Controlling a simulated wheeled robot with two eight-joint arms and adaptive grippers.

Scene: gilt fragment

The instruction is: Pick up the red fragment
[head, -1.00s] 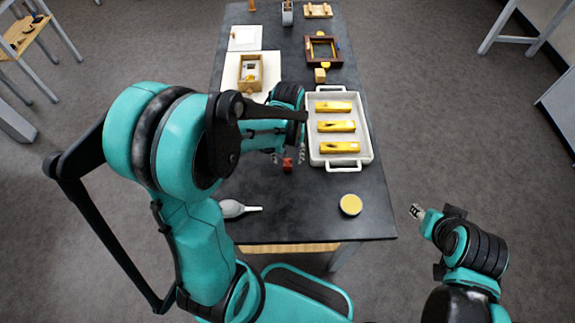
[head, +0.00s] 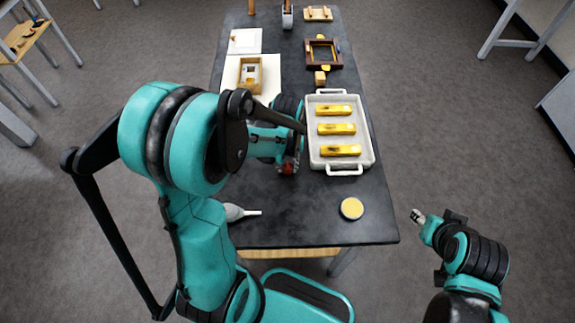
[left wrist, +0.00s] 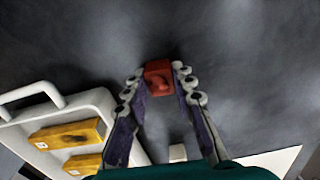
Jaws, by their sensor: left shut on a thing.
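The red fragment (left wrist: 158,77) is a small red block between the two fingertips of my left gripper (left wrist: 159,82) in the left wrist view. The fingers touch it on both sides, and the gripper is shut on it. In the head view the fragment (head: 288,169) shows as a small red patch at the end of my left gripper (head: 287,167), left of the tray. My arm hides part of the gripper there. Whether the fragment is clear of the table I cannot tell. My right gripper (head: 417,216) is off the table's right side, small in view and seemingly empty.
A white tray (head: 316,156) with yellow pieces stands right of my left gripper. A round yellow-topped item (head: 351,208) and a grey bulb blower (head: 234,212) lie near the front edge. Frames and boxes stand farther back on the dark table (head: 300,226). The front middle is clear.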

